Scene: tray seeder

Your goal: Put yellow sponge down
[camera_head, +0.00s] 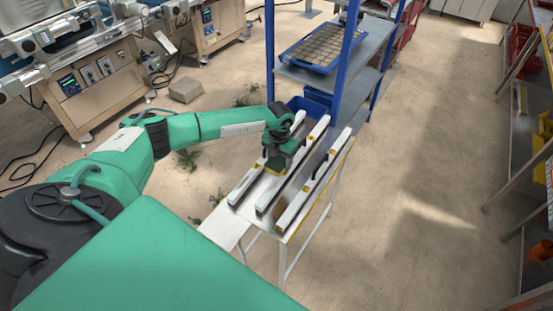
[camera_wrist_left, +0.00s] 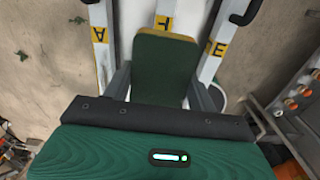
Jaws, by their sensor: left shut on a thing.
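The yellow sponge (camera_wrist_left: 165,66) has a dark green face with a yellow edge in the left wrist view. It sits between the two fingers of my left gripper (camera_wrist_left: 160,92), which is shut on it. In the head view the left gripper (camera_head: 277,160) points down over the white table with rails (camera_head: 229,226), between the left and middle rails. The sponge's yellow edge (camera_head: 274,171) shows under the gripper there. I cannot tell whether the sponge touches the table. My right gripper is in neither view.
White rails (camera_head: 300,184) with black handles and yellow letter labels run along the table. A blue bin (camera_head: 308,107) stands at its far end, beside a blue shelf frame (camera_head: 348,50) holding a blue seed tray (camera_head: 297,57). Open floor lies to the right.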

